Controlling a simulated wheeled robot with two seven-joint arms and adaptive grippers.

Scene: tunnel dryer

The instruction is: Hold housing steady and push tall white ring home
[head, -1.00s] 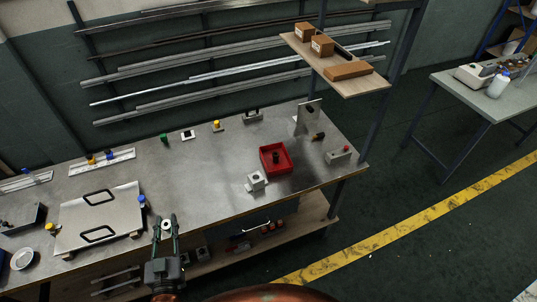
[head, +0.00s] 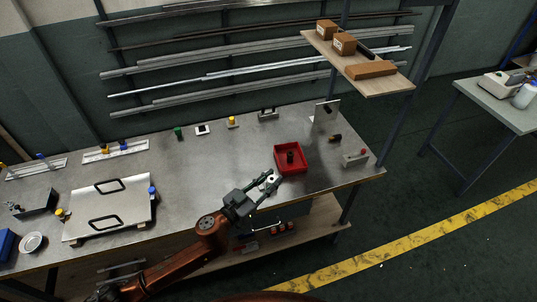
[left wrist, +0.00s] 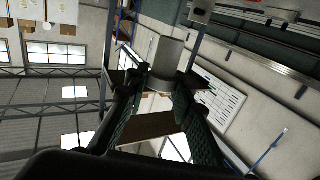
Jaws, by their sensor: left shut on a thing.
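My left gripper (head: 268,183) reaches in from the lower left in the head view, over the front part of the metal bench, just in front of the red tray. It is shut on the tall white ring, a pale cylinder (left wrist: 166,57) between the fingertips in the left wrist view. In the head view only a small white patch shows at the fingertips. The white block housing is at about this spot and is largely hidden by the gripper; I cannot tell ring from housing there, nor whether they touch. My right gripper is not in view.
The red tray (head: 278,153) with a dark part (head: 290,157) in it stands just behind the fingertips. An upright metal plate (head: 327,110) and a grey block (head: 354,159) are to the right. A plate with two black handles (head: 108,210) lies at left.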

